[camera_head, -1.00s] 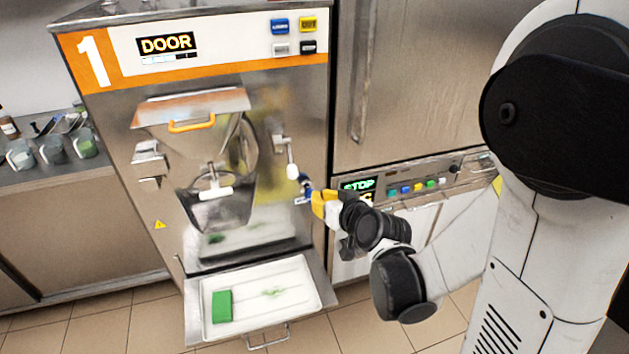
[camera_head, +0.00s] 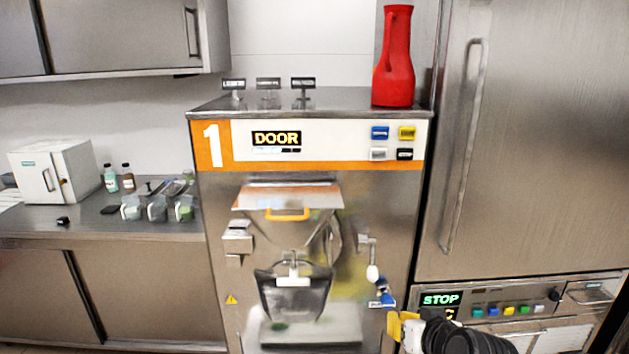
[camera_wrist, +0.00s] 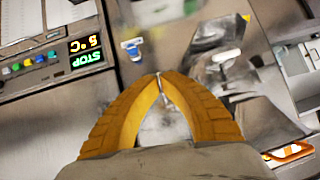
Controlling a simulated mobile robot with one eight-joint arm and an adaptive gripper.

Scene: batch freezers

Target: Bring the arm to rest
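My gripper (camera_head: 398,322) is at the lower right of the freezer front in the head view, with yellow fingers and a black wrist. In the wrist view its two curved yellow fingers (camera_wrist: 160,76) meet at the tips, and I see nothing held between them. The numbered batch freezer (camera_head: 310,185) stands upright in front of me, with its display reading DOOR. A small blue part (camera_head: 386,292) on its front is just above the fingers in the head view. It also shows beyond the fingertips in the wrist view (camera_wrist: 132,44), apart from them.
A tall steel cabinet (camera_head: 535,130) stands to the right, above a panel (camera_head: 480,305) showing STOP. A red jug (camera_head: 395,60) stands on top of the freezer. At left, a counter (camera_head: 95,215) carries small containers, bottles and a white box (camera_head: 52,170).

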